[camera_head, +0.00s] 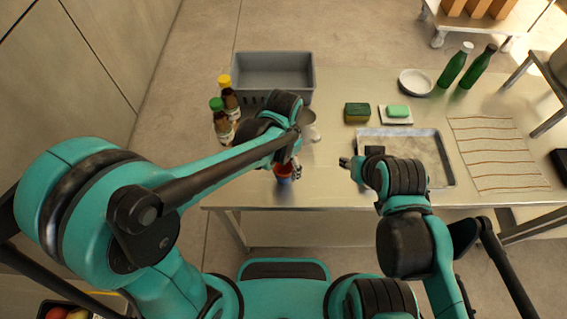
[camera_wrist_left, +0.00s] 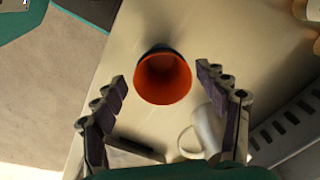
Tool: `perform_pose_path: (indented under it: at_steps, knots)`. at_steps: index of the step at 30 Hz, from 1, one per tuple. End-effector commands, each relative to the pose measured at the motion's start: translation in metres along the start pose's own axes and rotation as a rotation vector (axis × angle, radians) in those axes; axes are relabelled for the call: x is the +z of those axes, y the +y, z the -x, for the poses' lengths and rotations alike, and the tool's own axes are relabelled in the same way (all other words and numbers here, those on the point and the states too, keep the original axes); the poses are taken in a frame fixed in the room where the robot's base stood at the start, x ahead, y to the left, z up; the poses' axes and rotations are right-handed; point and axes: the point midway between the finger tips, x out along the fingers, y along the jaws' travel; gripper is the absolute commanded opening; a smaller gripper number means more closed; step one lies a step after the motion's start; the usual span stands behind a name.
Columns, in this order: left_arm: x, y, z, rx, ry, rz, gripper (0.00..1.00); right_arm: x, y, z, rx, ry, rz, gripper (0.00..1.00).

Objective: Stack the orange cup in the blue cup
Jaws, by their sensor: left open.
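The orange cup (camera_head: 283,169) is near the table's front edge, with the blue cup (camera_head: 284,181) showing just below it. In the left wrist view the orange cup (camera_wrist_left: 163,80) faces me with its open mouth, and a dark blue edge of the blue cup (camera_wrist_left: 160,48) shows behind it. The orange cup appears to sit inside the blue one; how deep is hidden. My left gripper (camera_head: 292,170) is open, its fingers apart on either side of the orange cup and not visibly touching it. My right gripper (camera_head: 350,165) hangs by the metal tray; its opening is unclear.
A white mug (camera_wrist_left: 203,128) stands close to the cups. Bottles (camera_head: 222,118) and a grey bin (camera_head: 273,74) are at the left. A metal tray (camera_head: 447,165), sponge (camera_head: 357,112), soap dish (camera_head: 395,121), bowl (camera_head: 415,82), striped cloth (camera_head: 492,150) and green bottles (camera_head: 455,66) lie right.

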Motion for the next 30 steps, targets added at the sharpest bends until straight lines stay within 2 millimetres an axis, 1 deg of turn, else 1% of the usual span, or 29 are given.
perform_pose_path:
  at_steps: [2, 5, 8, 15, 18, 21, 24, 28, 30]
  knots:
    - [0.000, 0.000, 0.002, 0.000, 0.000, 0.000, 0.73, -0.001, 0.000, 0.001, 0.000, 0.000, 0.000, 0.40]
    - [0.000, 0.000, 0.013, 0.000, 0.000, 0.000, 0.73, -0.003, 0.000, 0.004, 0.000, 0.000, 0.000, 0.40]
    - [0.000, 0.000, 0.031, 0.000, 0.000, 0.000, 0.73, -0.006, 0.000, 0.009, 0.000, 0.000, 0.000, 0.40]
    - [0.000, 0.000, 0.085, 0.000, 0.000, 0.000, 0.73, -0.015, 0.000, 0.021, 0.000, 0.000, 0.000, 0.40]
    - [0.000, 0.000, 0.102, 0.000, 0.000, 0.000, 0.73, -0.018, 0.000, 0.025, 0.000, 0.000, 0.000, 0.40]
    - [0.000, 0.000, 0.113, 0.000, 0.000, 0.000, 0.73, -0.019, 0.000, 0.027, 0.000, 0.000, 0.000, 0.40]
    - [0.000, 0.000, 0.119, 0.000, 0.000, 0.000, 0.73, -0.020, 0.000, 0.028, 0.000, 0.000, 0.000, 0.40]
    - [0.000, 0.000, 0.121, 0.000, 0.000, 0.001, 0.73, -0.020, 0.000, 0.028, 0.000, 0.000, 0.000, 0.40]
    - [0.003, -0.002, 0.122, -0.004, 0.009, 0.014, 0.73, -0.019, 0.000, 0.027, 0.000, 0.000, 0.000, 0.40]
